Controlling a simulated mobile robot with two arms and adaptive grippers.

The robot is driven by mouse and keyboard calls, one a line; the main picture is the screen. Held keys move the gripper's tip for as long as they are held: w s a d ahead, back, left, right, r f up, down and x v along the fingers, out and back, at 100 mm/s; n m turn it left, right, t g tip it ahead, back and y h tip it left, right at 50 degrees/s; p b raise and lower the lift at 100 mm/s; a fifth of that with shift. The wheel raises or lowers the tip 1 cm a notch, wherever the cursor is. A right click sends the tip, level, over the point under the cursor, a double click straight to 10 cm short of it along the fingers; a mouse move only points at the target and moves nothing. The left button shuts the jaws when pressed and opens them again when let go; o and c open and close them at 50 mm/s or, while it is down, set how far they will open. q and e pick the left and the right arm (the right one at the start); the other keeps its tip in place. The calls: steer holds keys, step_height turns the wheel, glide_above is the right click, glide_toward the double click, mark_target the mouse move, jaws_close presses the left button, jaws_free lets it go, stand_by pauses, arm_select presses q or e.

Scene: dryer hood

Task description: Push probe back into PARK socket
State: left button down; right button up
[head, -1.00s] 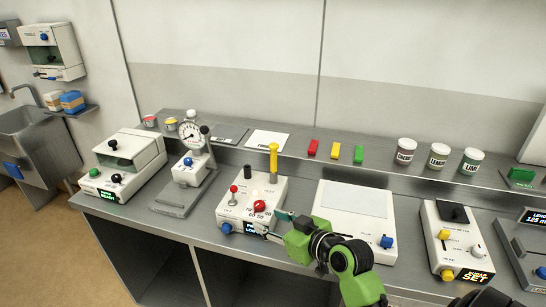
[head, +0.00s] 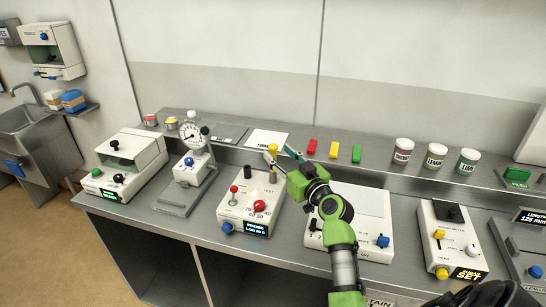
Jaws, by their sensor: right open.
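A short black cylinder (head: 248,172) stands to the left of the probe on the unit. I cannot read which one is the PARK socket. My left gripper is not in view.
The tester unit has a red-tipped lever (head: 233,189), a red knob (head: 259,206), a blue knob (head: 227,227) and a lit display (head: 257,229). A dial gauge stand (head: 190,165) is to its left. A flat white unit (head: 362,208) lies right, partly behind my arm.

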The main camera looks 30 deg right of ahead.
mark_target(275, 149)
steer(key=shift+w+r, duration=0.15)
steer(key=shift+w, duration=0.15)
steer(key=w, duration=0.1)
steer(key=w+p, duration=0.2)
steer(key=w, duration=0.1)
steer(key=shift+d, duration=0.35)
steer(key=shift+w, duration=0.3)
steer(key=shift+s, duration=0.1)
jaws_close()
